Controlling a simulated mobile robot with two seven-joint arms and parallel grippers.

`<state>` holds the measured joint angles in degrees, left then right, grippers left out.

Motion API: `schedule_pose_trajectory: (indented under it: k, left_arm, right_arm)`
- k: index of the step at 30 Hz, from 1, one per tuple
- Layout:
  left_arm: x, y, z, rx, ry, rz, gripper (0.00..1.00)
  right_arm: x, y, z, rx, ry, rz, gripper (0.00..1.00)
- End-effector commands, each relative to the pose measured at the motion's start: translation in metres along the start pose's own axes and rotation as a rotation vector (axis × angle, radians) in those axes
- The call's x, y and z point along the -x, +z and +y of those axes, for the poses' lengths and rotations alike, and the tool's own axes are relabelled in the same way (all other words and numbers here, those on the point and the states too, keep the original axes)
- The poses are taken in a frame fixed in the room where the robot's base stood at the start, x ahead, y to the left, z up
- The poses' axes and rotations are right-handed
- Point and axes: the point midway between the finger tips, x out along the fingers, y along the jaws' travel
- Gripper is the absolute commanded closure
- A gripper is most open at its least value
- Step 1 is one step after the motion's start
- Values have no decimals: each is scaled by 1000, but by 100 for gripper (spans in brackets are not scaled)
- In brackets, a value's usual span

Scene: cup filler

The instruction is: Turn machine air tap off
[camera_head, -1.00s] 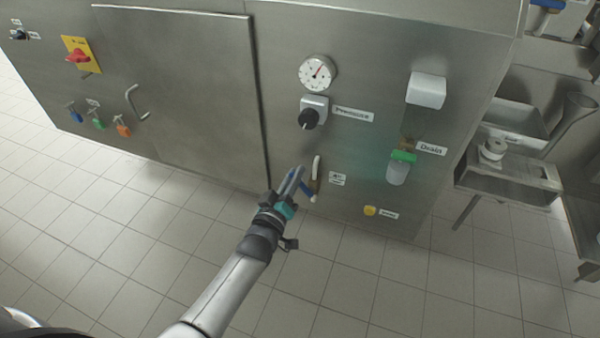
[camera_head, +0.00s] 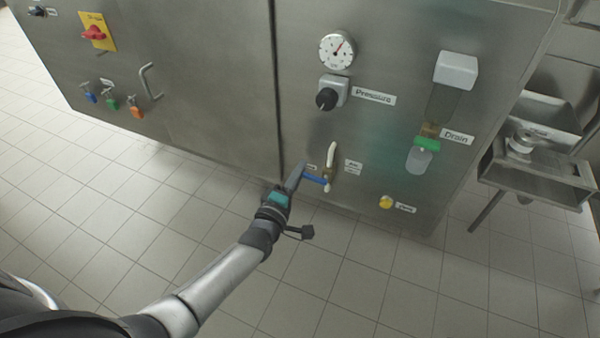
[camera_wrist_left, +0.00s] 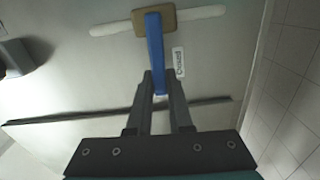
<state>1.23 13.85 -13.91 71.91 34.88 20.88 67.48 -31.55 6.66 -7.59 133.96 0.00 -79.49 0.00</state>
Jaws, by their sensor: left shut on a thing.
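The air tap is a small valve with a tan body (camera_head: 327,173), a white pipe running roughly up and down, and a blue lever (camera_head: 316,179). It is low on the steel machine panel. The lever points left, crosswise to the pipe. My left gripper (camera_head: 302,170) reaches the lever from the lower left. In the left wrist view the blue lever (camera_wrist_left: 155,45) runs down from the tan body (camera_wrist_left: 154,20) between the two fingers (camera_wrist_left: 160,85), which are shut on its free end. The right gripper is not in view.
A pressure knob (camera_head: 328,97) and a gauge (camera_head: 337,51) are above the tap. A drain unit with a green band (camera_head: 427,144) and a yellow knob (camera_head: 386,202) are to the right. A door handle (camera_head: 150,82) is at the left. Floor below is clear.

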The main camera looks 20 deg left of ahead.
Motion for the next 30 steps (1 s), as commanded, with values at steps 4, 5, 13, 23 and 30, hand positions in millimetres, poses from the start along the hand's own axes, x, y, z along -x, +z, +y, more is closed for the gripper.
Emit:
schedule_pose_trajectory:
  k: [4, 5, 13, 23, 30]
  left_arm:
    - [1, 0, -5, 46, -3, -1, 100]
    - [1, 0, -5, 52, -3, -1, 100]
    - [1, 0, -6, 79, -4, -1, 100]
    - [1, 1, -7, 81, -5, -1, 77]
    - [0, 1, -6, 78, -3, -1, 51]
  right_arm:
    - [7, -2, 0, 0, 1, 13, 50]
    - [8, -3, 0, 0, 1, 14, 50]
    - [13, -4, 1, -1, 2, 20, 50]
    - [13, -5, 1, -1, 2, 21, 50]
    - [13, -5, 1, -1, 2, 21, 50]
